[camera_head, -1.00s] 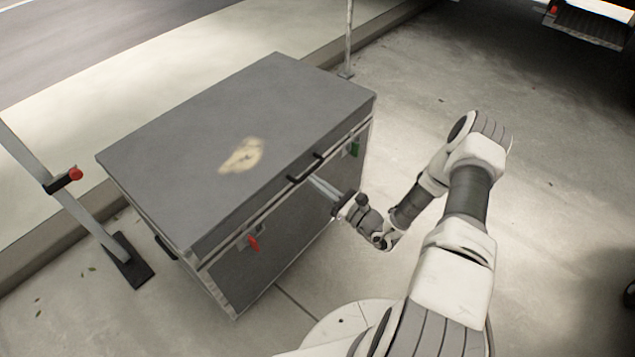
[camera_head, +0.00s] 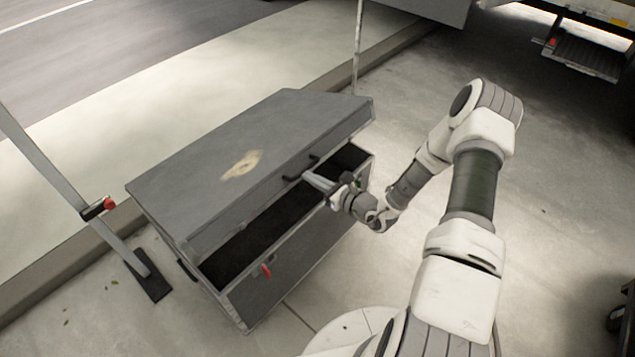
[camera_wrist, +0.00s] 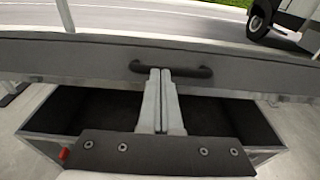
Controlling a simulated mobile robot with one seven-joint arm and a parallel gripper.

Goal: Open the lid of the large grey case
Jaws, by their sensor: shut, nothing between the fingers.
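The large grey case (camera_head: 300,262) stands on the pavement with its lid (camera_head: 205,180) partly raised at the front edge. A dark gap shows the black inside (camera_head: 255,240) of the case. A black handle (camera_head: 302,166) sits on the lid's front edge; in the wrist view the handle (camera_wrist: 196,72) spans the top of the fingers. My gripper (camera_head: 308,178) is shut with nothing between its fingers. In the wrist view its fingertips (camera_wrist: 160,72) are at the handle, in front of the lid's front face. Whether they touch it is unclear.
A red latch (camera_head: 266,271) is on the case front. A metal stand with a red knob (camera_head: 109,203) is at the left, and a thin pole (camera_head: 357,50) stands behind the case. A kerb runs behind.

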